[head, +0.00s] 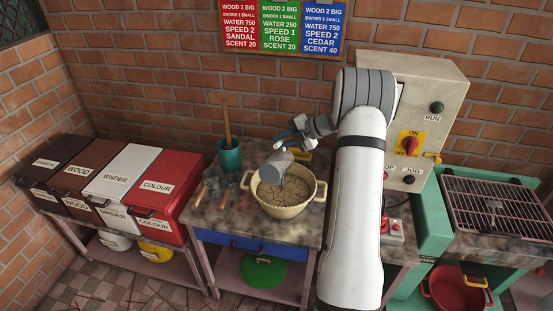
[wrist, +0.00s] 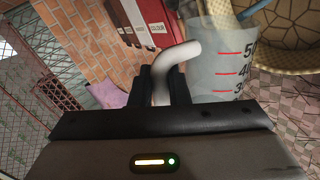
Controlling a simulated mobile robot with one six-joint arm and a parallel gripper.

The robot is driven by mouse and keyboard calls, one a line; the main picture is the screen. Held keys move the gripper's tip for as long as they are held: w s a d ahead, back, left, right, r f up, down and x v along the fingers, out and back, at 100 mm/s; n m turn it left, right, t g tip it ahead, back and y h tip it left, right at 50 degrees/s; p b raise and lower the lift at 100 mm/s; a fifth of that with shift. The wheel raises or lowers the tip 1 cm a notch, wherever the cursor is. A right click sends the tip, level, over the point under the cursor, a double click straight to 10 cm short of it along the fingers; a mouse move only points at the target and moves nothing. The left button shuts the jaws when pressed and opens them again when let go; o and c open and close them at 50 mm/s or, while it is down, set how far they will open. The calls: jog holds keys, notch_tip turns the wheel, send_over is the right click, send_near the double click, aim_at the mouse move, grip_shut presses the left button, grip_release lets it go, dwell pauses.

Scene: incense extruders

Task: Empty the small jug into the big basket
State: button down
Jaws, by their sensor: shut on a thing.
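The small jug (head: 277,167) is a grey, see-through measuring jug. It is tilted over the big basket (head: 262,208), a cream, two-handled vessel with a brown, net-patterned inside, standing on the middle table. My gripper (head: 300,135) is shut on the jug's handle, above the basket's back edge. In the wrist view my gripper (wrist: 163,88) has its dark fingers around the pale curved handle. The jug (wrist: 220,72) there shows red marks, and part of the basket (wrist: 268,60) shows beyond it. I cannot tell how much is left in the jug.
A green mortar (head: 229,158) with a wooden pestle and some small scoops stand left of the basket. Labelled bins (head: 120,170) are further left. A control box (head: 425,100) stands right, behind my arm. A red basin (head: 455,288) sits low at right.

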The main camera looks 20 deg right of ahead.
jog(key=shift+w+d, duration=0.35)
jog(key=shift+s, duration=0.1)
jog(key=shift+a+f, duration=0.1)
